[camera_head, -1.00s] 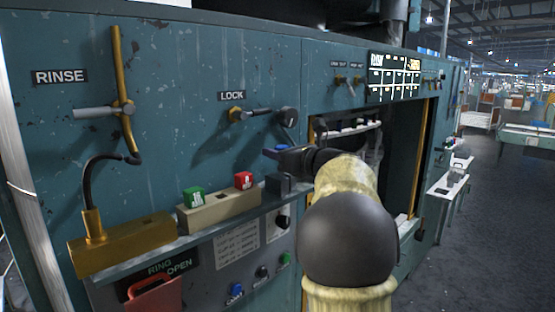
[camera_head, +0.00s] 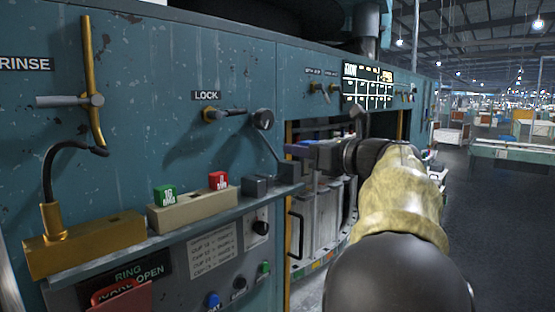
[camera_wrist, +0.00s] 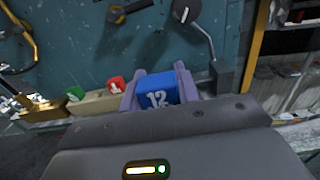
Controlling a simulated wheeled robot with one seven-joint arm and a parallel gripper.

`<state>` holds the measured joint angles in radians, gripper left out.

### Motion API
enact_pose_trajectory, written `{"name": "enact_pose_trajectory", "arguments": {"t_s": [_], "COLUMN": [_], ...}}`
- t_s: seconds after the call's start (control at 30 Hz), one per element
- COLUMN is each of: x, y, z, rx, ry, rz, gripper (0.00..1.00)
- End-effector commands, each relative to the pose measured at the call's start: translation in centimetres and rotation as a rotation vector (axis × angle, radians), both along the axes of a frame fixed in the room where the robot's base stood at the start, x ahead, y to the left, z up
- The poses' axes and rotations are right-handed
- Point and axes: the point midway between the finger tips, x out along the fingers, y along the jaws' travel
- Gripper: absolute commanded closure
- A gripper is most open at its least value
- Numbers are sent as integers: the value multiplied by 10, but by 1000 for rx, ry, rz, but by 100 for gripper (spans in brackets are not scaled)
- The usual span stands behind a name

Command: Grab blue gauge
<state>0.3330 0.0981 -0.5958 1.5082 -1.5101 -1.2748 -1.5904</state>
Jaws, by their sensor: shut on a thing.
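A blue gauge (camera_wrist: 157,91) marked 12 sits between the two purple-grey fingers of my gripper (camera_wrist: 160,88) in the wrist view. The gripper is shut on it and holds it clear of the shelf. In the head view, my gripper (camera_head: 302,150) points left, above the shelf's right end and near the open bay. The gauge is hard to tell from the fingers there. A green gauge (camera_head: 165,196) and a red gauge (camera_head: 219,181) stand on a beige block (camera_head: 194,212) to the left of my gripper.
A brass fixture with a black hose (camera_head: 53,222) is at the left. The open bay (camera_head: 320,200) lies behind my arm. Open floor is at the right.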

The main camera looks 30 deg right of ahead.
Motion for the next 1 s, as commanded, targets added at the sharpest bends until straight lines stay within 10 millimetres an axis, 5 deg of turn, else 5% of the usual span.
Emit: {"name": "enact_pose_trajectory", "arguments": {"t_s": [0.27, 1.0], "x": [-30, -31], "y": [-11, -11], "z": [0, 0], "rx": [-1, 0], "ry": [0, 0], "rz": [0, 1], "gripper": [94, 94]}}
